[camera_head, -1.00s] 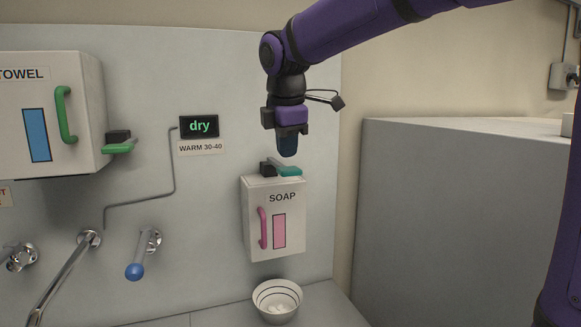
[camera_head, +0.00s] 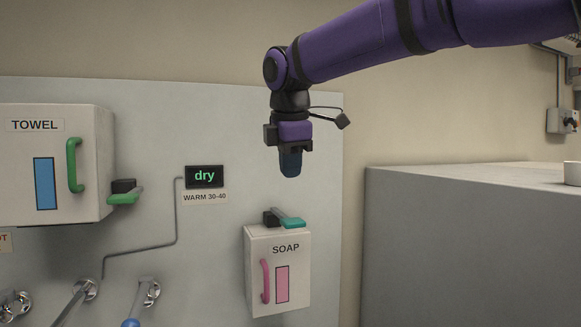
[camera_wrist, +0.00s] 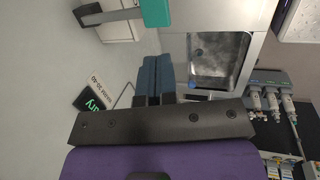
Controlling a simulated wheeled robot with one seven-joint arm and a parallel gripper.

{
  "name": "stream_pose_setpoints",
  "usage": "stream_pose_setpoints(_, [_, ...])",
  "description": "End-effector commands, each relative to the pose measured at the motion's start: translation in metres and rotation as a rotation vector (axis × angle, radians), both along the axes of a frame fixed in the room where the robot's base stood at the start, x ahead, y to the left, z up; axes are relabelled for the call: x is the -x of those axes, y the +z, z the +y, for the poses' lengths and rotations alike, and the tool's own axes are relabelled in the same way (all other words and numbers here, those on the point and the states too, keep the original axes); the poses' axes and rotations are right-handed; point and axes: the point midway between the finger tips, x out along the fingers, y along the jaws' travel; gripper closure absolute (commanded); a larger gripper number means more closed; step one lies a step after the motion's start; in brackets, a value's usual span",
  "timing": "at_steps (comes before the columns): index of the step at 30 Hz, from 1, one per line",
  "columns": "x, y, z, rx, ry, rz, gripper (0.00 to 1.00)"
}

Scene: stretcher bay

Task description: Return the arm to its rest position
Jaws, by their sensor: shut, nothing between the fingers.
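My gripper (camera_head: 290,163) points down at the end of my purple arm, in front of the wall panel and above the soap dispenser. Its dark blue fingers are together and hold nothing; they also show closed in the wrist view (camera_wrist: 155,78). The white soap dispenser (camera_head: 292,270) has a pink handle, a pink window and a teal lever (camera_head: 288,219) on top. The fingertips are apart from the lever, a little above it in the head view.
A white towel dispenser (camera_head: 95,160) with a green handle and green lever is at the left.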

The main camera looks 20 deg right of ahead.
Motion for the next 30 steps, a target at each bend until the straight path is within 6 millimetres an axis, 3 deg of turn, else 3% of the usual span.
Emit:
stream_pose_setpoints(10, [0.002, 0.000, -0.001, -0.002, -0.008, -0.002, 1.00])
stream_pose_setpoints(14, [0.018, -0.004, -0.010, -0.030, -0.089, -0.021, 1.00])
stream_pose_setpoints(23, [0.107, -0.046, -0.055, -0.228, -0.589, -0.124, 1.00])
stream_pose_setpoints(30, [0.181, -0.100, -0.084, -0.431, -1.025, -0.193, 1.00])
